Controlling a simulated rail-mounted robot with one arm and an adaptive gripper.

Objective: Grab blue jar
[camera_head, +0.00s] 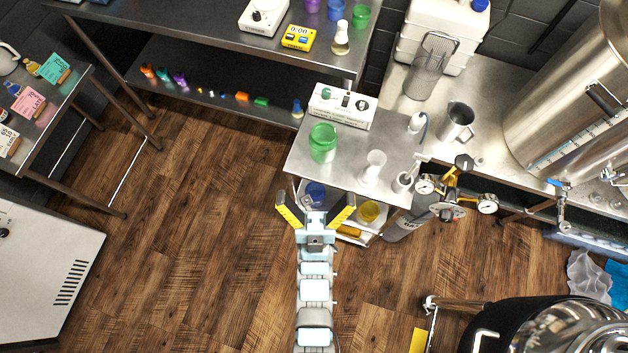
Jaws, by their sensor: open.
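A blue jar (315,191) stands on the lower shelf of the small metal cart, partly hidden by my gripper and the cart's top. My gripper (317,204) is open, with its yellow-tipped fingers spread wide to either side of the blue jar in the picture. Nothing is held between the fingers. I cannot tell the height gap between the gripper and the jar. Another blue jar (336,9) stands on the dark metal bench at the top, next to a purple and a green one.
The cart top (300,165) overhangs the lower shelf and carries a green jar (323,143), a clear beaker (374,166) and a white device (342,107). A yellow jar (368,212) is on the lower shelf. A gas cylinder (405,223) stands right.

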